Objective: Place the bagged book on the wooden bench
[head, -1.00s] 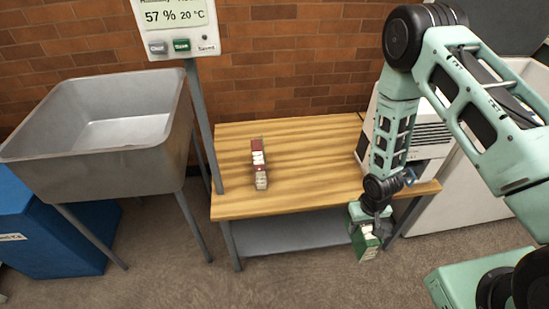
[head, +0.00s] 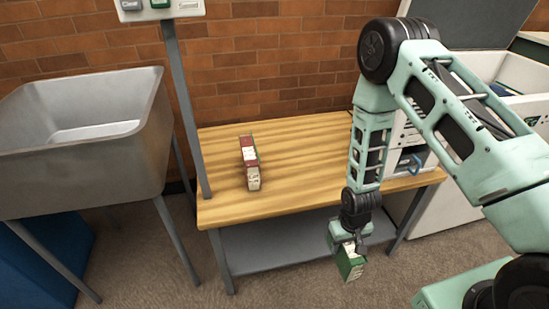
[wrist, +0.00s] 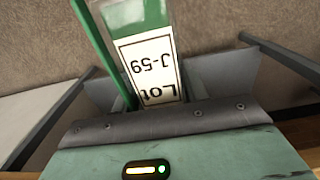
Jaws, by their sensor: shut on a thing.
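My gripper (head: 347,240) is shut on a green book (head: 350,264) with a white label, held in front of the bench's front edge and below the level of its top. In the wrist view the green book (wrist: 150,50) sits between the jaws, its label reading "Lot J-59" upside down. The wooden bench (head: 300,160) has a light wood top and grey legs with a grey lower shelf (head: 275,245). A red book (head: 249,160) with white labels stands on the left part of the bench top.
A grey metal sink (head: 80,150) stands left of the bench. A grey post (head: 186,110) rises at the bench's left end. A white machine (head: 405,150) occupies the bench's right end, partly behind my arm. The middle of the top is clear.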

